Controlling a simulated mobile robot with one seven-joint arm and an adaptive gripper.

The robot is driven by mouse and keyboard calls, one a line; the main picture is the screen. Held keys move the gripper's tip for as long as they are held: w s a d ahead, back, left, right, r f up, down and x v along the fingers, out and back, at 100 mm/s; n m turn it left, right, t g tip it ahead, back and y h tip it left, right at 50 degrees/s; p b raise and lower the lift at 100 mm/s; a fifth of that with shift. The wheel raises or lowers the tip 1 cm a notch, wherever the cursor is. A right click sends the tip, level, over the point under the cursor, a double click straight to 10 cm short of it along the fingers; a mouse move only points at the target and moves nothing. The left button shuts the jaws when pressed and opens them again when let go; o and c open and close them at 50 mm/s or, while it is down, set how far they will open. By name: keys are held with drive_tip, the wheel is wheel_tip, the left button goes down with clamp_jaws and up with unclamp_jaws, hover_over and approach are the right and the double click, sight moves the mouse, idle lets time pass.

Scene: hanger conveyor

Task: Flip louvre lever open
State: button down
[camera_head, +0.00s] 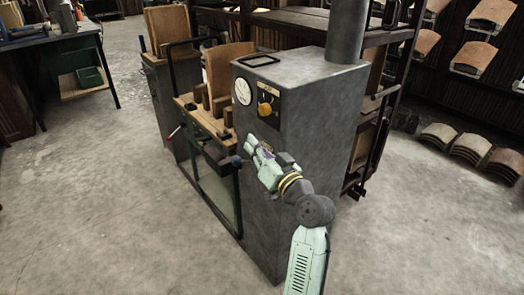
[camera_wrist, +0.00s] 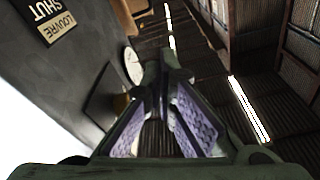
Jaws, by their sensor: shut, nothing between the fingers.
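A tall grey metal cabinet (camera_head: 300,130) stands at the centre of the head view. My gripper (camera_head: 251,144) is beside the cabinet's front, close to the knob in the picture; contact is not clear. The wrist view shows my gripper (camera_wrist: 162,72) shut, with purple pads and nothing held. A plate reading LOUVRE and SHUT (camera_wrist: 50,20) is on the grey face at upper left, upside down.
A dark shelving rack (camera_head: 385,60) stands behind. The floor (camera_head: 90,200) at left is clear.

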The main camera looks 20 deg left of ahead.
sight(248, 161)
drive_tip(key=shift+w+a+f+p, duration=0.25)
drive_tip(key=shift+a+f+p, duration=0.2)
drive_tip(key=shift+a+f, duration=0.35)
drive_tip(key=shift+w+a+f+p, duration=0.25)
drive_tip(key=shift+a+f+p, duration=0.15)
drive_tip(key=shift+a+f, duration=0.35)
drive_tip(key=shift+f, duration=0.15)
